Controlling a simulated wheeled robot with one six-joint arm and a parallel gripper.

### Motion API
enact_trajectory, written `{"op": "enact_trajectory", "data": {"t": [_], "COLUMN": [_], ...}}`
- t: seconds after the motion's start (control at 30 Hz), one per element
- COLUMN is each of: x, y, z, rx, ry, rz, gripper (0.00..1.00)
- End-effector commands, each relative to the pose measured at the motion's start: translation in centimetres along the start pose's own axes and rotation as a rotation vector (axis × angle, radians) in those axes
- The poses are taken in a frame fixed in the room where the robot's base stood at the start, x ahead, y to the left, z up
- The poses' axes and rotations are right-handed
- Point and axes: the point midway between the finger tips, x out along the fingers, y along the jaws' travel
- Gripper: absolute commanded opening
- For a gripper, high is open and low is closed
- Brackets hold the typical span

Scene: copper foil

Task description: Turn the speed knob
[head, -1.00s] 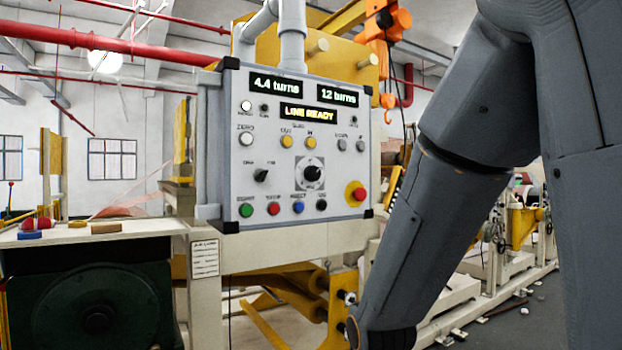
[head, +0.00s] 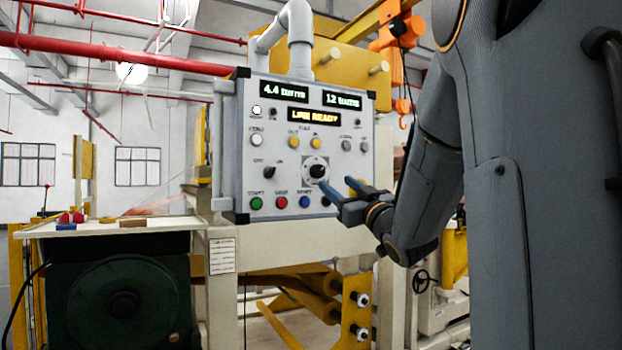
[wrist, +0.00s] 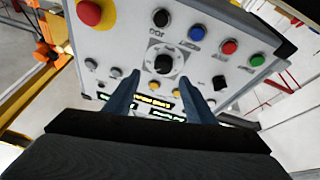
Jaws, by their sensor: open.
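The speed knob is a black knob on a pale round dial, at the middle of the grey control panel (head: 240,180). In the head view the knob (head: 317,171) is just left of my gripper (head: 338,192). In the wrist view the knob (wrist: 162,64) shows beyond and between the two blue fingertips of my gripper (wrist: 158,78). The fingers are spread apart with nothing between them, and there seems to be a gap to the panel. My gripper hides the lower right of the panel in the head view.
A red emergency button (wrist: 89,12) on yellow sits near the dial. Green (head: 256,204), red (head: 281,202) and blue (head: 305,201) buttons line the panel's bottom. A smaller black selector (head: 269,172) is left of the dial. A bench (head: 90,228) stands at left.

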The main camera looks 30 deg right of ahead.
Motion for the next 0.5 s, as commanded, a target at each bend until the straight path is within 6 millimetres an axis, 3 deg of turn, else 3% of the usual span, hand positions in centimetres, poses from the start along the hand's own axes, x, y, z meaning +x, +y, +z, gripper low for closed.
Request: {"op": "enact_trajectory", "data": {"t": [0.3, 0.5], "x": [4.8, 7.0], "y": [-0.8, -0.6], "z": [-0.2, 0.0], "rx": [0.006, 0.004], "ry": [0.002, -0.001], "rz": [-0.013, -0.009], "gripper": [0.5, 0.5]}}
